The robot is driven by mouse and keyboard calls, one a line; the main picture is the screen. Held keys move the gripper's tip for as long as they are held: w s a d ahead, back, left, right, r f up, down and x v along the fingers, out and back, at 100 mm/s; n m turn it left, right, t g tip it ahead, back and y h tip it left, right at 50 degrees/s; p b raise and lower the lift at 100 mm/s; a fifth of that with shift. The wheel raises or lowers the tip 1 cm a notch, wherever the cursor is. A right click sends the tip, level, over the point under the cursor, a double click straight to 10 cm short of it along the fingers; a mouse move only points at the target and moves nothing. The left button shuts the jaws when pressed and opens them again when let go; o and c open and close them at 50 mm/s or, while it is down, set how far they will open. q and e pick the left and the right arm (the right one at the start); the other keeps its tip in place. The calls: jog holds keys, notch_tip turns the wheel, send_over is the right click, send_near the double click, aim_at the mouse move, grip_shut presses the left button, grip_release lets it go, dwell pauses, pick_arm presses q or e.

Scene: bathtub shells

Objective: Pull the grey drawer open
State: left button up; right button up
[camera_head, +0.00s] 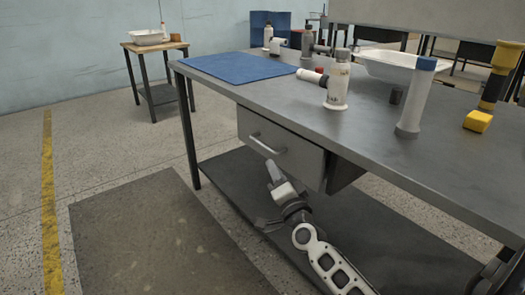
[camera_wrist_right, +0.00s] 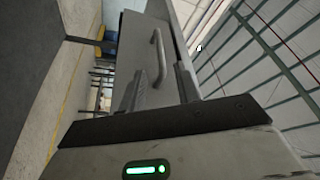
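The grey drawer (camera_head: 285,158) hangs under the workbench top, with a light bar handle (camera_head: 265,143) across its front. It looks closed, with no gap visible. My right gripper (camera_head: 272,166) is just below and in front of the handle in the head view. In the right wrist view the gripper (camera_wrist_right: 157,88) is open, its two dark fingers apart and pointing at the drawer front (camera_wrist_right: 150,30). The handle (camera_wrist_right: 160,58) shows ahead, between the finger lines and beyond the tips, apparently untouched. My left gripper is not in view.
The workbench top (camera_head: 385,131) carries a blue mat (camera_head: 238,66), a white bottle (camera_head: 338,88), a blue-capped cylinder (camera_head: 415,98) and a yellow tool (camera_head: 490,90). A lower shelf (camera_head: 228,172) lies under the drawer. The floor before the bench is clear.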

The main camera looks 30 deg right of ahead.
aim_at(263, 146)
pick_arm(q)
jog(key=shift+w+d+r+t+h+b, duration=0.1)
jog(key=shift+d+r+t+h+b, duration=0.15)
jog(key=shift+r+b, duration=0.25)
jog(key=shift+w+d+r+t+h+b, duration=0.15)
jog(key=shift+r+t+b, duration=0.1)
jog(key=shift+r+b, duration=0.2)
pick_arm(e)
jog(key=x, duration=1)
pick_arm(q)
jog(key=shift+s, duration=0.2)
pick_arm(e)
jog(key=shift+a, duration=0.1)
jog(key=shift+c, duration=0.2)
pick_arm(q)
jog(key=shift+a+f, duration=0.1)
pick_arm(e)
grip_shut()
